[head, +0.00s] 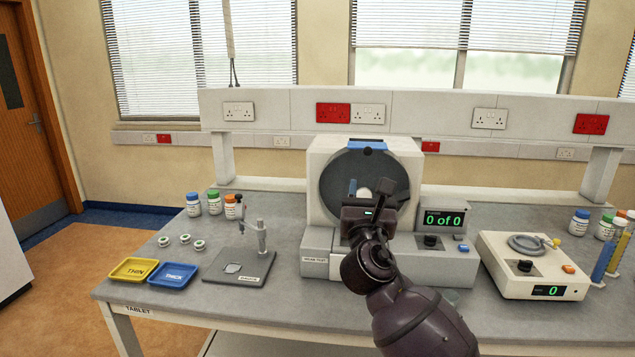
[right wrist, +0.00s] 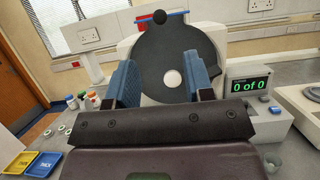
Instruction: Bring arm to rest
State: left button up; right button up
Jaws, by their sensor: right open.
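My right arm (head: 415,315) reaches up from the bottom of the head view to the front of the wear test machine (head: 323,160). My right gripper (head: 367,190) is open in front of the machine's dark round drum (head: 345,170). In the right wrist view the two blue-faced fingers of the gripper (right wrist: 163,78) stand wide apart with nothing held between them. A pale round spot (right wrist: 172,79) on the drum face shows in the gap. I cannot tell whether the fingers touch the drum. My left gripper is not in view.
A display reading "0 of 0" (head: 443,220) stands right of the gripper. A cream device (head: 520,275) sits farther right. Left are a small stand (head: 262,237), yellow tray (head: 134,269), blue tray (head: 173,276) and several bottles (head: 214,203). Bare bench (head: 290,210) lies between.

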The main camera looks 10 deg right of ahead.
jog(key=s+d+f+m+g+y, duration=0.15)
jog(key=s+f+m+y, duration=0.3)
jog(key=f+m, duration=0.75)
jog(key=s+f+m+g+y, duration=0.3)
jog(key=s+f+m+y, duration=0.15)
jog(key=f+m, duration=0.75)
jog(key=s+d+f+m+g+h, duration=0.1)
jog(key=s+d+f+m+g, duration=0.1)
jog(key=s+f, duration=0.7)
jog(key=s+d+f+m+g+h, duration=0.2)
jog(key=s+d+f+m, duration=0.3)
jog(key=s+f, duration=0.5)
jog(key=s+g, duration=0.1)
jog(key=s, duration=0.4)
jog(key=shift+f+m, duration=0.15)
jog(key=shift+m, duration=0.15)
